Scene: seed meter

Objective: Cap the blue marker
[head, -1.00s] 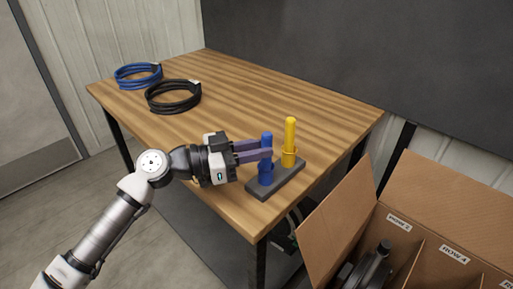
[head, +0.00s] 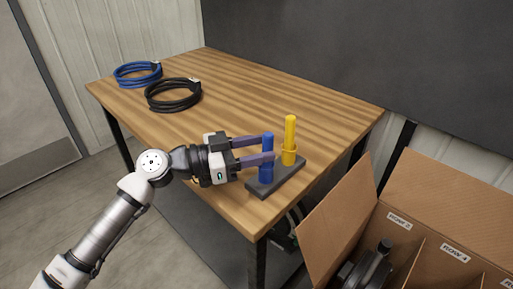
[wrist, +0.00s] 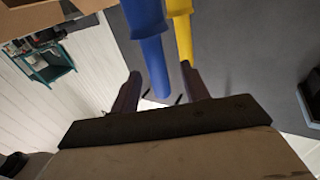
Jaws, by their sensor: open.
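The blue marker (head: 267,166) stands upright in the near-left part of a dark grey holder (head: 287,181) on the table. In the wrist view the blue piece (wrist: 147,30) has a wider section with a step to a narrower one; I cannot tell a seam between cap and body. My gripper (head: 266,147) is open, its two fingers spread on either side of the blue piece at upper height. The fingers also show in the wrist view (wrist: 160,82), with the blue end between them. The near finger hides part of the blue in the head view.
A yellow marker (head: 290,135) with a collar stands upright in the same holder, close behind the blue one. A blue cable coil (head: 138,75) and a black coil (head: 173,96) lie at the back left. An open cardboard box (head: 440,235) is at the right. The table's middle is clear.

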